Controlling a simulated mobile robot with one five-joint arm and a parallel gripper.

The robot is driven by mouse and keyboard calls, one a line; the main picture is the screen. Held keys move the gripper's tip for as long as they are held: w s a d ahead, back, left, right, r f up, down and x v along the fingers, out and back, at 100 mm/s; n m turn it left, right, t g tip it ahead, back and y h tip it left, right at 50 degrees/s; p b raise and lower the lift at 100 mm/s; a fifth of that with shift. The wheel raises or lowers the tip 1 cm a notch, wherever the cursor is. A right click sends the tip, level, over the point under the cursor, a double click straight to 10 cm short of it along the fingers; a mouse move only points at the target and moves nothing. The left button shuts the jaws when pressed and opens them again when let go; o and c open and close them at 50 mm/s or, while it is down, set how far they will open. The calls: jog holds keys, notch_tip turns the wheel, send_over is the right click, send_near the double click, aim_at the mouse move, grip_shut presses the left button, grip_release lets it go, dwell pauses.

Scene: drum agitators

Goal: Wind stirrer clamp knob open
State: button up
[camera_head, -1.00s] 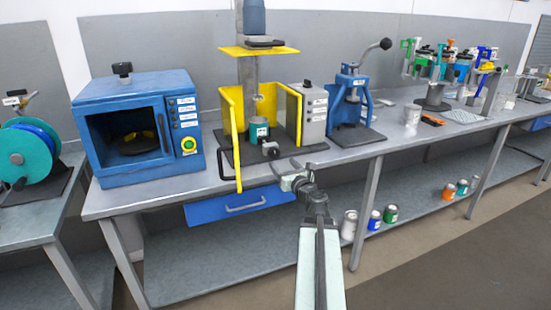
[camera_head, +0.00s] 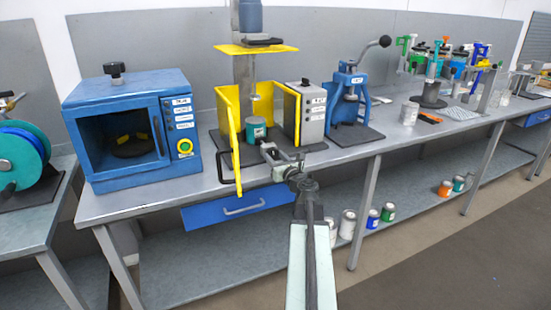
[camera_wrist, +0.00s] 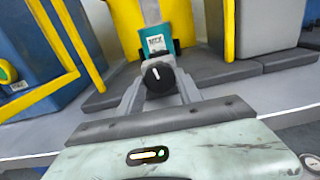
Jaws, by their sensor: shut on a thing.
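The stirrer (camera_head: 246,72) stands mid-bench with a yellow top plate and an open yellow guard (camera_head: 228,135). A teal can (camera_head: 256,130) sits in its clamp, and its label shows in the wrist view (camera_wrist: 156,42). The clamp knob (camera_wrist: 158,76) is round and black with a white line mark, at the front below the can. My gripper (camera_wrist: 160,84) is shut on the knob, one finger on each side of it. In the head view my gripper (camera_head: 269,150) reaches in from the front and covers most of the knob.
A blue oven-like cabinet (camera_head: 130,130) stands left of the stirrer. A grey control box (camera_head: 312,112) and a blue lever press (camera_head: 350,105) stand to its right. A blue drawer (camera_head: 238,208) hangs beneath my arm's reach. Several cans stand on the lower shelf.

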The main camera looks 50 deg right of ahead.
jog(key=n, duration=0.4)
jog(key=shift+n, duration=2.6)
jog(key=o, duration=1.4)
jog(key=shift+s, duration=0.1)
jog(key=shift+s+a, duration=0.1)
